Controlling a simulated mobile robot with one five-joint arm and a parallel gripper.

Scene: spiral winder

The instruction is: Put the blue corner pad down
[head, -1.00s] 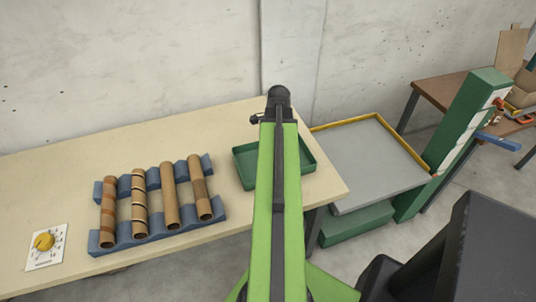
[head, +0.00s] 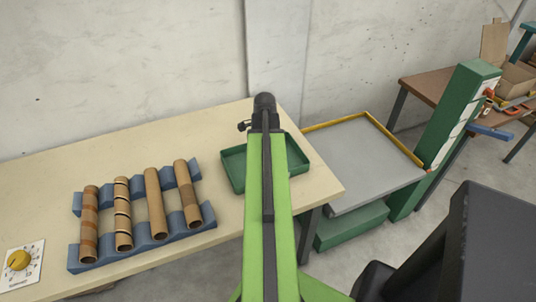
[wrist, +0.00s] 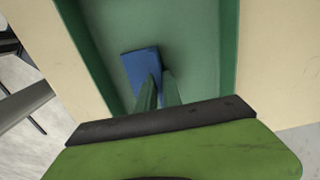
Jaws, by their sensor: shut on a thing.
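The blue corner pad (wrist: 140,62) shows in the wrist view at the tips of my gripper (wrist: 157,78), whose two narrow green fingers are shut on it. The pad is over the floor of the green tray (wrist: 218,50); I cannot tell whether it touches the floor. In the head view the green tray (head: 234,172) stands on the bench near its right end. My arm covers the tray's middle there and hides the gripper and the pad.
A blue rack (head: 82,255) with several cardboard tubes lies on the bench (head: 60,170), left of the tray. A yellow dial (head: 18,260) is at far left. Right of the bench are a grey yellow-edged platform (head: 365,165) and a green post (head: 455,125).

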